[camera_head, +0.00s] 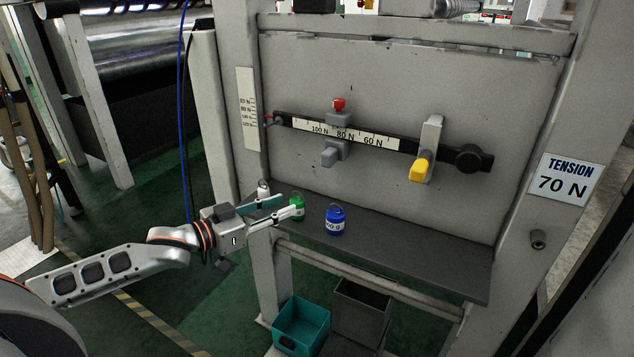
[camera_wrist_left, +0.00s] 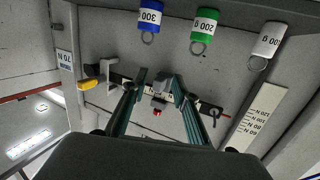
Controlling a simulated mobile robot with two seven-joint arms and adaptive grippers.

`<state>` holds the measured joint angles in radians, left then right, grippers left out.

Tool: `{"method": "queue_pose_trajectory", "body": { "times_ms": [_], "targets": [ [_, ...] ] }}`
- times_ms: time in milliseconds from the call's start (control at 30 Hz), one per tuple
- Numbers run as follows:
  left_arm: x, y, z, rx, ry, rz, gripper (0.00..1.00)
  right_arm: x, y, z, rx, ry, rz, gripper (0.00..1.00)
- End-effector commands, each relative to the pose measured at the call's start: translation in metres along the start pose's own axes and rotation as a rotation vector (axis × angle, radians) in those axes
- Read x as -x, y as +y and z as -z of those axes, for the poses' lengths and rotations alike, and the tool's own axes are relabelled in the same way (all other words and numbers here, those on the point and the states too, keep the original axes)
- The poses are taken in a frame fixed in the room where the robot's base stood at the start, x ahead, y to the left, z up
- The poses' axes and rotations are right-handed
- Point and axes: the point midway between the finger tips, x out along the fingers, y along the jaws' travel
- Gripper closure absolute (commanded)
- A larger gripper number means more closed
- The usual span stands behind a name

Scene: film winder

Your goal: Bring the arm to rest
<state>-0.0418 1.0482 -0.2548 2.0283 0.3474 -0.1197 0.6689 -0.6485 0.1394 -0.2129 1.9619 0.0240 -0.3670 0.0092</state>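My left gripper (camera_head: 288,204) is in front of the shelf in the head view, its fingers apart with nothing between them. One fingertip overlaps the green weight in that picture; contact is unclear. The wrist view shows my left gripper's two fingers (camera_wrist_left: 158,80) apart, the weights beyond them. The dark scale arm (camera_head: 390,144) runs across the grey panel, marked 100 N, 80 N and 60 N. A grey slider with a red knob (camera_head: 338,104) sits on it near 80 N. A yellow-tipped grey lever (camera_head: 421,165) is near its right end. My right gripper is out of view.
A green 200 g weight (camera_wrist_left: 204,30), a blue 300 g weight (camera_head: 335,221) and a white 100 g weight (camera_wrist_left: 269,40) stand on the dark shelf (camera_head: 420,262). A sign reads TENSION 70 N (camera_head: 563,180). A teal bin (camera_head: 301,325) and a dark bin (camera_head: 358,310) stand below.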

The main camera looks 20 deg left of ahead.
Motion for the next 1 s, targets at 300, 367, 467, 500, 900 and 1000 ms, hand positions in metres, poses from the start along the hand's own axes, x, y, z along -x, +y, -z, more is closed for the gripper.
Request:
{"method": "queue_pose_trajectory", "body": {
  "times_ms": [300,367,467,500,900,1000],
  "targets": [
    [0.002,0.014,-0.041,0.009,-0.03,0.019,0.71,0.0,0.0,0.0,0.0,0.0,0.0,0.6],
    [0.005,0.025,-0.069,0.011,-0.053,0.035,0.71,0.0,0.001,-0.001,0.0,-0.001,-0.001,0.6],
    [0.014,0.05,-0.124,0.009,-0.108,0.068,0.71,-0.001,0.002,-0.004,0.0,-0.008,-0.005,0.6],
    [0.019,0.06,-0.146,0.006,-0.133,0.082,0.71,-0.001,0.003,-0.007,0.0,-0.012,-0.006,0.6],
    [0.101,0.188,-0.325,-0.023,-0.447,0.184,0.71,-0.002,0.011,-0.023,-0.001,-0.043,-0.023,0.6],
    [0.118,0.211,-0.347,-0.031,-0.508,0.19,0.71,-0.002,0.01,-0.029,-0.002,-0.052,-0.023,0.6]
  ]
}}
